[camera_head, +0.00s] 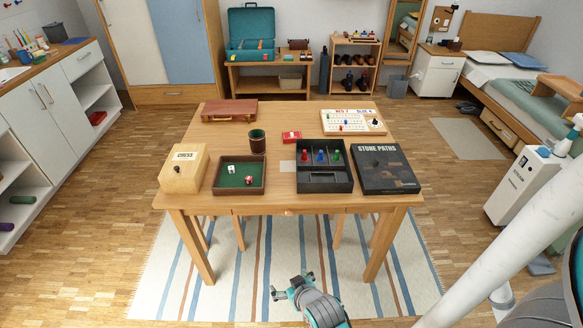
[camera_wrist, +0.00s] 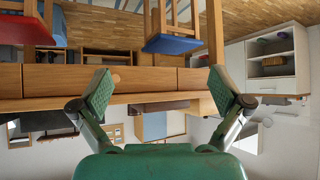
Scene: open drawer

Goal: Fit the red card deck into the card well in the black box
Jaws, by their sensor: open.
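The black box (camera_head: 350,180) stands open at the table's front right. Its back compartments hold red, blue and green pawns. A wide front compartment with a dark insert looks like the card well (camera_head: 325,177); no red deck shows in it. My gripper (camera_head: 290,284) is open and empty, low in front of the table, well away from deck and box.
The box lid (camera_head: 385,168) lies right of the box. A dice tray (camera_head: 239,188), a dark cup (camera_head: 257,141) and a chess box (camera_head: 184,167) stand left. A scoreboard (camera_head: 352,121) and brown case (camera_head: 229,110) are behind. The table's drawer front (camera_wrist: 65,77) is shut.

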